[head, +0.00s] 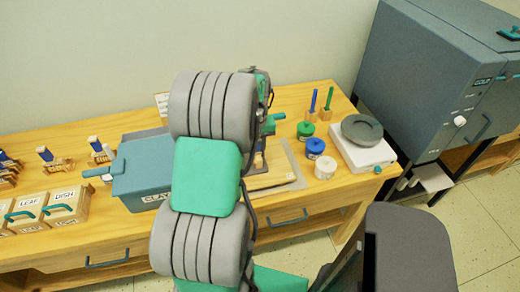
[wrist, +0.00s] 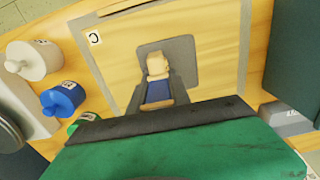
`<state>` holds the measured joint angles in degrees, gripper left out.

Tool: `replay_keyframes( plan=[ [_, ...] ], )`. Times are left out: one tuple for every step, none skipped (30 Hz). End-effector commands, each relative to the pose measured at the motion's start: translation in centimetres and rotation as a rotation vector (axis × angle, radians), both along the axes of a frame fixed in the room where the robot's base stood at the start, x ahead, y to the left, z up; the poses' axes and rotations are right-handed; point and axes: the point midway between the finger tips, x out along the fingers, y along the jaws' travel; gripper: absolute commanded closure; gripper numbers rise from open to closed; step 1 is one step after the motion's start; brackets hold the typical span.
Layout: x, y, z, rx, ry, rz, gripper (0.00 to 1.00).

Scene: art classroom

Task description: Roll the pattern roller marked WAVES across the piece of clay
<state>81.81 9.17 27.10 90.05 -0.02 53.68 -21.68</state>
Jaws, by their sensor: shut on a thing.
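My gripper (wrist: 158,95) is shut on a roller (wrist: 158,78) with a pale wooden end and a blue part, seen in the wrist view between the two dark fingers. No word on it is readable, so I cannot tell whether it is marked WAVES. In the picture it overlaps a flat grey square (wrist: 184,55), likely the piece of clay, lying on a wooden board (wrist: 215,90) with a C tag. I cannot tell whether the roller touches the grey square.
Green (head: 306,130), blue (head: 315,148) and white (head: 325,167) jars stand right of the board, beside a scale (head: 358,153) and a large kiln (head: 425,75). Left are a blue-grey CLAY bin (head: 143,178), LEAF (head: 25,208) and DISH (head: 66,205) boxes, and several racked tools (head: 47,155).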

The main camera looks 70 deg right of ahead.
Motion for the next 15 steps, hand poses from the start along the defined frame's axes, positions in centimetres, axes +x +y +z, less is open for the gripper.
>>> replay_keyframes(
  plan=[
    [0.1,0.1,0.0,0.002,0.0,-0.001,1.0],
    [0.1,0.2,0.0,0.002,0.0,-0.001,1.0],
    [0.2,0.2,0.0,0.002,0.0,-0.001,1.0],
    [0.2,0.2,0.0,0.002,0.0,-0.001,1.0],
    [0.2,0.2,0.0,0.002,0.0,-0.001,1.0],
    [0.3,0.3,-0.1,0.002,0.0,-0.001,1.0],
    [0.4,0.3,-0.1,0.002,0.0,-0.001,1.0],
    [0.5,0.4,-0.1,0.002,0.0,-0.001,1.0],
    [0.7,0.5,-0.1,0.002,0.0,0.0,1.0],
    [0.8,0.6,-0.1,0.002,0.0,0.001,1.0],
    [1.0,0.6,-0.1,0.002,0.0,0.001,1.0],
    [1.1,0.7,-0.1,0.002,0.0,0.001,1.0],
    [1.2,0.8,-0.1,0.002,0.0,0.001,1.0],
    [1.3,0.9,-0.2,0.003,0.001,0.0,1.0],
    [1.4,0.9,-0.2,0.003,0.001,0.0,1.0]
  ],
)
